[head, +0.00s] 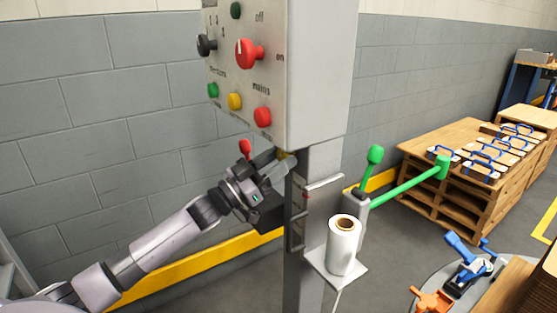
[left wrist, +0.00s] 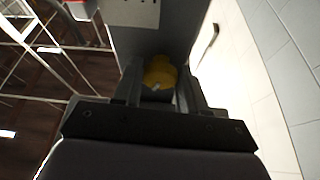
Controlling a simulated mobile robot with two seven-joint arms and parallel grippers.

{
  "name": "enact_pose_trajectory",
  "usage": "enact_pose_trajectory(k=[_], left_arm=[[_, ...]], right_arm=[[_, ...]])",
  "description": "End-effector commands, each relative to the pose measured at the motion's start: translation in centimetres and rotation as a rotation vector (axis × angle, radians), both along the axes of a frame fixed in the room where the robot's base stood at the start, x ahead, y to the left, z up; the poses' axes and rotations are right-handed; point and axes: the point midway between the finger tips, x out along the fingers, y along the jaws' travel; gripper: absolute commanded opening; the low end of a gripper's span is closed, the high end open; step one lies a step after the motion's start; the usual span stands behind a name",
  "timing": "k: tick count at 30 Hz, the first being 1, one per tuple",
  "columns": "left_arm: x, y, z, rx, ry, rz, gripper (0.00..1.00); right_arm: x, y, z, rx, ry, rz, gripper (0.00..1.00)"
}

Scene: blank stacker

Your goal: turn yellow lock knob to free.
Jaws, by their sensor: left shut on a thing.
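The yellow lock knob (left wrist: 160,74) shows between the fingers of my left gripper (left wrist: 157,92) in the left wrist view, under the control box. The fingers are shut on it. In the head view my left gripper (head: 282,168) reaches in from the left to just below the box, and only a small bit of the yellow knob (head: 283,155) shows at the fingertips. Its turn position is hard to read. My right gripper is in neither view.
The control box (head: 320,75) carries a red rotary knob (head: 247,53), a black knob and coloured buttons on its face. A red-tipped lever (head: 245,147) stands beside my gripper. A white roll (head: 343,245) sits on a shelf on the post. Green handles (head: 410,182) stick out to the right.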

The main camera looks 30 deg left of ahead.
Motion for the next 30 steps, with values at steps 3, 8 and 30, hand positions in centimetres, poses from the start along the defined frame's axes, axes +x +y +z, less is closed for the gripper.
enact_pose_trajectory(k=[3, 8, 30], left_arm=[[0.1, 0.2, 0.1, 0.107, -0.041, 0.001, 0.11], [0.1, 0.3, 0.1, 0.246, -0.1, 0.001, 0.11], [0.2, 0.6, 0.5, 0.887, -0.365, -0.001, 0.11]], right_arm=[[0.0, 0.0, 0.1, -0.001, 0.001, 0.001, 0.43], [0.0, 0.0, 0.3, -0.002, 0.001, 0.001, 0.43], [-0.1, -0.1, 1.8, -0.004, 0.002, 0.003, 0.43]])
